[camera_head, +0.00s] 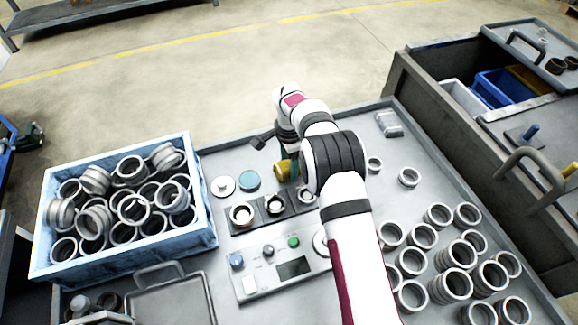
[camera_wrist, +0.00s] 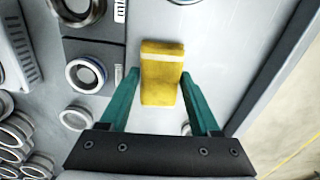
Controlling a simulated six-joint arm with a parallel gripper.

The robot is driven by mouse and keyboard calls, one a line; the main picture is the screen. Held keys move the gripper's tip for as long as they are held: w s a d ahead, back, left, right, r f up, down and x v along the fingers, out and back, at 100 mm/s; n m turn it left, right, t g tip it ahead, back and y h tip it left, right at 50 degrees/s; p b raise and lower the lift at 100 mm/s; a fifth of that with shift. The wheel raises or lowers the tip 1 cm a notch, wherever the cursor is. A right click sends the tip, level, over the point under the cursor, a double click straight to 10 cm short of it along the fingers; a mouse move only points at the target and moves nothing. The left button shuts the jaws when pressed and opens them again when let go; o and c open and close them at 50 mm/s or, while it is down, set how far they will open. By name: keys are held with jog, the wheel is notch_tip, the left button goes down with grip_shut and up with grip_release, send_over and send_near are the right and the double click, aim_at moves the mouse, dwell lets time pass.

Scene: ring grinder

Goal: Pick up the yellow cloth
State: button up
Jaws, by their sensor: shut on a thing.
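The yellow cloth (camera_wrist: 162,95), a folded pad with a pale stripe near its far end, sits between the green fingers of my gripper (camera_wrist: 160,76) in the wrist view. The fingers are shut on its two long sides. In the head view the yellow cloth (camera_head: 282,171) shows at the left of my gripper (camera_head: 292,163), whose fingers are partly hidden by my wrist. It is at the back of the ring fixture. I cannot tell whether it touches the table.
A blue crate (camera_head: 48,250) full of metal rings stands at the left. A control box (camera_head: 262,285) and a ring fixture (camera_head: 258,218) lie in front of the cloth. Several loose rings (camera_head: 457,254) stand at the right. The table's back edge lies behind my gripper.

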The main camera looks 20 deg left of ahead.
notch_tip(320, 180, up, 3)
jog(key=shift+r, duration=0.15)
jog(key=w+d+r, duration=0.1)
jog(key=d+r, duration=0.5)
jog(key=d, duration=0.5)
jog(key=shift+d+r, duration=0.3)
jog(key=shift+d, duration=0.05)
jog(key=shift+w, duration=0.1)
jog(key=o, duration=0.7)
jog(key=shift+c, duration=0.2)
jog(key=shift+a, duration=0.1)
jog(key=c, duration=0.5)
send_near(289, 164)
jog(key=shift+s+d+f, duration=0.65)
jog(key=shift+s+f, duration=0.05)
jog(key=shift+s, duration=0.15)
jog(key=shift+c, duration=0.2)
jog(key=s+a, duration=0.2)
jog(key=a, duration=0.1)
jog(key=s+a+f, duration=0.1)
jog(key=a, duration=0.2)
jog(key=s+a, duration=0.2)
jog(key=a, duration=0.1)
jog(key=shift+s+a+f, duration=0.3)
jog(key=shift+s+a, duration=0.05)
jog(key=shift+f, duration=2.7)
